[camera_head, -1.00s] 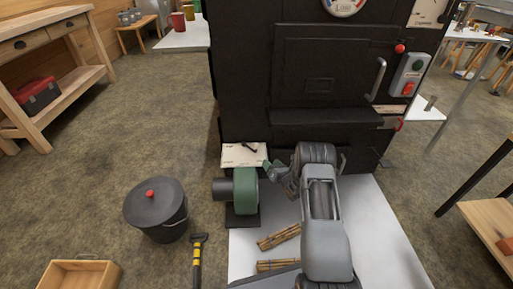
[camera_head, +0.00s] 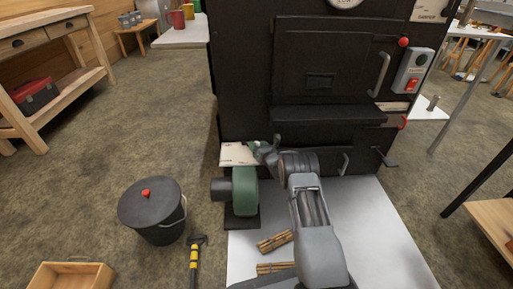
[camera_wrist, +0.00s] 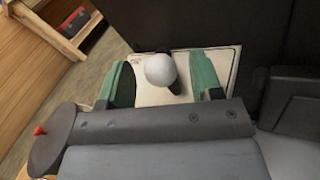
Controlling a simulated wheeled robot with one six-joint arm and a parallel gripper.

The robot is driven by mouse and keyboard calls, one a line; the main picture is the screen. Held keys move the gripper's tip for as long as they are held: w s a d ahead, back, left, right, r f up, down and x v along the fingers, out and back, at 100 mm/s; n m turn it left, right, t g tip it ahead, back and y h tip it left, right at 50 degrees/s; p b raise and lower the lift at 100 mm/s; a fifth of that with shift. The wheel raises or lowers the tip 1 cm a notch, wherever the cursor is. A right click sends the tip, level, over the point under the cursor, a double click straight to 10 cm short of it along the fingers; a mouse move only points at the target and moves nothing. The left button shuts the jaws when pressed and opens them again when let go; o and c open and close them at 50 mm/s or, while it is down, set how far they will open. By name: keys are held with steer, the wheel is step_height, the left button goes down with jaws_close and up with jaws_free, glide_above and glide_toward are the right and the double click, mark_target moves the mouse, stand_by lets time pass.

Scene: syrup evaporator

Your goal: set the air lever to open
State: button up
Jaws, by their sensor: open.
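The air lever shows in the wrist view as a pale round knob (camera_wrist: 160,69) with a short dark stem. It sits in front of a cream plate (camera_wrist: 150,95) low on the black evaporator front. My gripper (camera_wrist: 165,77) is open, with one green finger left of the knob and one right of it. No finger clearly touches it. In the head view my gripper (camera_head: 258,149) is at the right end of the cream plate (camera_head: 233,153) and hides the lever. The lever's markings are not readable.
A green blower (camera_head: 244,190) stands just below the plate. The black firebox door (camera_head: 325,70) is above my arm. A lidded black bucket (camera_head: 153,212), a yellow-and-black handled tool (camera_head: 194,262) and a wooden box (camera_head: 75,275) are on the floor to the left. Stick bundles (camera_head: 274,241) lie on the pale pad.

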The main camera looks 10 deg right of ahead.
steer(key=shift+w+a, duration=0.2)
steer(key=shift+w, duration=0.45)
steer(key=shift+c, duration=0.3)
jaws_close()
